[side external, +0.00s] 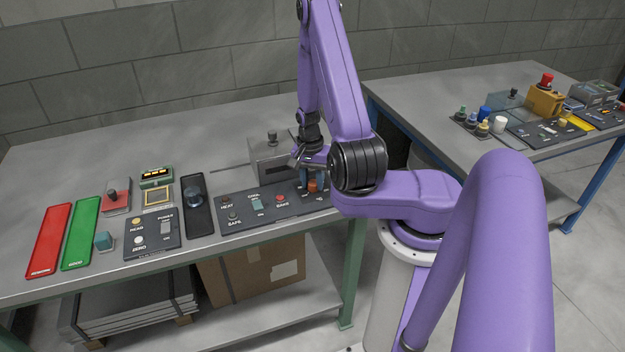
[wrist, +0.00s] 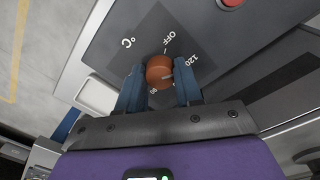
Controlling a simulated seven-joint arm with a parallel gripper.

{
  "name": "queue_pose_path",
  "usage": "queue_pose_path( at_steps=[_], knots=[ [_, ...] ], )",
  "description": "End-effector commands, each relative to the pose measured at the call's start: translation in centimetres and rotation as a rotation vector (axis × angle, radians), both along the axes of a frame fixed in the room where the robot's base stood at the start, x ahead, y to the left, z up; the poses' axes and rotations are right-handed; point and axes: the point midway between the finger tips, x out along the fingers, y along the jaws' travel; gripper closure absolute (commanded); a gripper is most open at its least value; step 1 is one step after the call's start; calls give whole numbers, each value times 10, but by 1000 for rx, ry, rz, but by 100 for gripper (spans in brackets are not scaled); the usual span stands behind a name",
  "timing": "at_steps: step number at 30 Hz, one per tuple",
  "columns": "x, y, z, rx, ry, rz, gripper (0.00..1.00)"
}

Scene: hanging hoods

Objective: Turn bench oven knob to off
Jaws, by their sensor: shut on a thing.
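The oven knob is a round orange-brown knob (wrist: 160,68) on a dark dial plate marked OFF, 120, another partly hidden number and °C. In the wrist view a pale line on the knob seems to point toward the 120 side, not at OFF. My gripper (wrist: 158,76) has its two blue fingers on either side of the knob and is shut on it. In the side view the knob (side external: 312,185) shows at the right end of the oven's control panel (side external: 240,213), partly hidden by my gripper (side external: 311,176).
A red button (side external: 280,198) and a pale switch (side external: 257,204) sit left of the knob. A grey box with a black knob (side external: 272,146) stands behind the panel. Red and green trays (side external: 80,234) lie at the left. A second bench (side external: 440,90) stands at right.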

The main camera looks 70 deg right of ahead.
Motion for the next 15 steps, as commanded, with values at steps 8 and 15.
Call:
queue_pose_path(
  at_steps=[8,15],
  knots=[
    [-1,0,0,1,1,215,96],
    [-2,0,0,0,1,444,96]
  ],
)
